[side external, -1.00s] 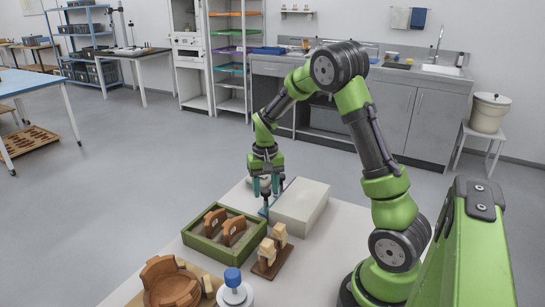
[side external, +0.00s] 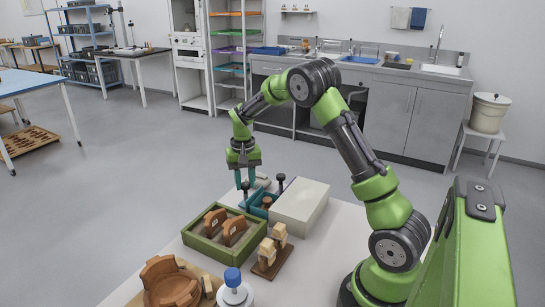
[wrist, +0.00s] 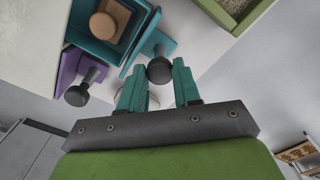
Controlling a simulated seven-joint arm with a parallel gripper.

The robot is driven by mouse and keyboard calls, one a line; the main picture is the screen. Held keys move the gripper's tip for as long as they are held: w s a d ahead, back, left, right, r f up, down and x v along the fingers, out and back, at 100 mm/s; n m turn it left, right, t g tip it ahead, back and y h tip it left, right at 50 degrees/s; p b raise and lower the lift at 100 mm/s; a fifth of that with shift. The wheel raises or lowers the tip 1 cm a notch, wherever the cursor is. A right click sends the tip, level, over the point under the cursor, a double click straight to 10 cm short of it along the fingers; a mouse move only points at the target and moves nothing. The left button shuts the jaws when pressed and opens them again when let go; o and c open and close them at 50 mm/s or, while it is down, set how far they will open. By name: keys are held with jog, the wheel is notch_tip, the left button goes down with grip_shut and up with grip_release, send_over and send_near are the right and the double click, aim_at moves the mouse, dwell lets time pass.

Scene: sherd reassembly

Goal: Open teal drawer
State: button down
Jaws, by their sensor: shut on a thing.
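The teal drawer (side external: 257,209) is pulled out of the left end of the pale cabinet (side external: 301,205). In the wrist view the teal drawer (wrist: 97,50) shows from above, with a tan and brown item (wrist: 106,24) inside it. Its dark round knob (wrist: 160,70) lies between my fingertips. My gripper (side external: 245,184) points down at the drawer's outer end and is shut on this knob. In the wrist view my gripper (wrist: 158,75) has a teal finger on each side of the knob.
A purple drawer front (wrist: 70,72) with a dark knob (wrist: 77,95) is beside the teal one. A green tray (side external: 190,242) with brown sherds stands close in front. A brown stand (side external: 274,262) with pale pieces, a brown bowl (side external: 160,270) and a blue-topped item (side external: 232,277) are nearer the camera.

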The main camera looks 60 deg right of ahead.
jog(key=shift+w, duration=0.4)
jog(key=c, duration=0.8)
grip_release()
notch_tip(320, 180, up, 17)
